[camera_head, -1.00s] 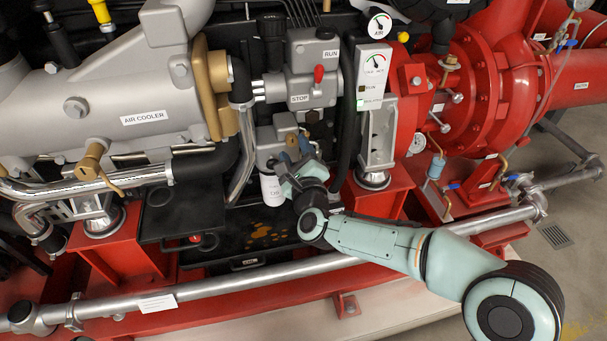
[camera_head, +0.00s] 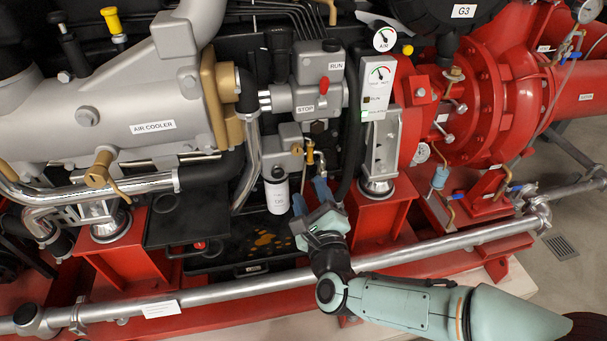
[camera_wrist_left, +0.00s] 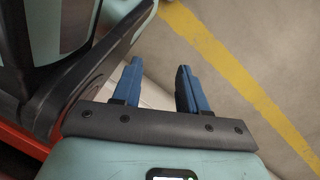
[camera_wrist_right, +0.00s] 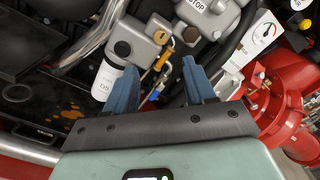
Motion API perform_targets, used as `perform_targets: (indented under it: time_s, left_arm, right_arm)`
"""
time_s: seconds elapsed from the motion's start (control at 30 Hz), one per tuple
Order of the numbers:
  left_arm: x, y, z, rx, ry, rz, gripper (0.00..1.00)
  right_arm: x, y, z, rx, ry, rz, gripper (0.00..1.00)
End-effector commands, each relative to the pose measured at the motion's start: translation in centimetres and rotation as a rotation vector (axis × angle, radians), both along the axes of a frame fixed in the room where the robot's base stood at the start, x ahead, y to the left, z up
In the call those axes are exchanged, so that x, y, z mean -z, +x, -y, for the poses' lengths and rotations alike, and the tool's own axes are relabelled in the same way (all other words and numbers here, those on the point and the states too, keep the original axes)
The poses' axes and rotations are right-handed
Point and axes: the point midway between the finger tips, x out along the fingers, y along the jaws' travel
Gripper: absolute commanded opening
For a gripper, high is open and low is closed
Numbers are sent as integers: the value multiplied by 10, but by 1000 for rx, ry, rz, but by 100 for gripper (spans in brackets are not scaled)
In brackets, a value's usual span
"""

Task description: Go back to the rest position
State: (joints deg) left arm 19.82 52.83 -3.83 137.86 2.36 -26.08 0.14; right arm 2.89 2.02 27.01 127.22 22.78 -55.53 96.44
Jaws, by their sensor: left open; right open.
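My right gripper (camera_head: 310,195) is in front of the pump, above the silver front pipe, below the grey box with the brass dipstick-like fitting. Its two blue fingers are apart and hold nothing; they also show open in the right wrist view (camera_wrist_right: 160,85). My left gripper (camera_wrist_left: 158,85) is open and empty in the left wrist view, over the floor. It is not in the head view.
The silver pipe (camera_head: 237,285) runs across the front of the red frame (camera_head: 375,225). A black tray (camera_head: 188,222) lies left of my right gripper. Grey floor with a yellow line (camera_wrist_left: 235,70) is clear below the left gripper.

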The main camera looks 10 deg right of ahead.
Motion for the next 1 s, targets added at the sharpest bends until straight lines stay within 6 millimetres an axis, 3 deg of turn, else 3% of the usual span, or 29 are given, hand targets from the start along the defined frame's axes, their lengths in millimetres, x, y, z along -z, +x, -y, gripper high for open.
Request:
perform_targets:
  time_s: [0.23,0.37,0.47,0.67,0.8,1.0]
  left_arm:
    - [-7,0,0,8,-2,2,43]
    - [-36,2,0,41,-15,15,43]
    - [-73,8,0,85,-30,35,43]
    - [-141,24,-1,179,-57,73,43]
    - [-183,29,6,225,-80,79,43]
    - [-241,12,38,199,-128,32,43]
  right_arm:
    - [11,1,-2,-16,-48,-39,54]
    - [49,-1,-9,-101,-241,-179,54]
    - [91,-15,-18,-242,-468,-325,54]
    - [173,-79,-34,-652,-878,-534,54]
    - [218,-146,-38,-984,-1079,-605,54]
    - [249,-257,-18,-1391,-1213,-676,54]
